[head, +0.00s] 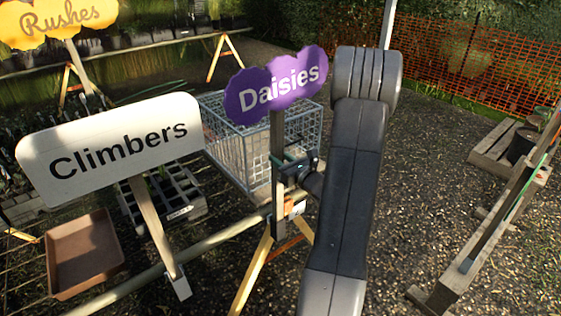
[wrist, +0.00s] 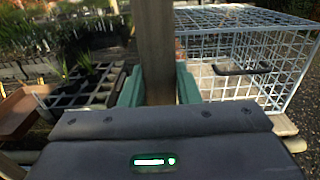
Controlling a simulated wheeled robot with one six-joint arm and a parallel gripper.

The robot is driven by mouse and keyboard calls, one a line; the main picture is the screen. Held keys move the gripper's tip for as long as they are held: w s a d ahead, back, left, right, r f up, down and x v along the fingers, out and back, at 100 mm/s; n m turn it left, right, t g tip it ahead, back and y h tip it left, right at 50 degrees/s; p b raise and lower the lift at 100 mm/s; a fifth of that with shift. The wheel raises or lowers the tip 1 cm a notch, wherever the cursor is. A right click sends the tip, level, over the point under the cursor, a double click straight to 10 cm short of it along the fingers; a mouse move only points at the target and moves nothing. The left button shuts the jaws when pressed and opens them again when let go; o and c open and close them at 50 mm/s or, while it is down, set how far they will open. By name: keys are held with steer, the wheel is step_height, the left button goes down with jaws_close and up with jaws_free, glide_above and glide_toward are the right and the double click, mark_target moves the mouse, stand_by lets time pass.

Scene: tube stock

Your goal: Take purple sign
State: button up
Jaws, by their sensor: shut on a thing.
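The purple sign (head: 275,86) reads "Daisies" and has a cloud-shaped board on an upright wooden post. In the head view it stands in front of a wire cage, left of my arm. My gripper (head: 293,165) is shut on the sign's post below the board. In the wrist view the post (wrist: 157,55) stands between the green fingers of my gripper (wrist: 160,88). The board is out of the wrist view. The post's lower end is near a wooden trestle and rail in the head view; I cannot tell whether it touches them.
A white "Climbers" sign (head: 110,148) stands at the left, and a yellow "Rushes" sign (head: 58,20) behind it. The wire cage (head: 232,150) is close behind the post. A wooden rail (head: 135,286) runs below. A brown tray (head: 82,253) lies lower left. Open gravel lies right of my arm.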

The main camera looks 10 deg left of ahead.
mark_target(281, 130)
steer(key=shift+r+p, duration=2.55)
steer(key=shift+r, duration=2.4)
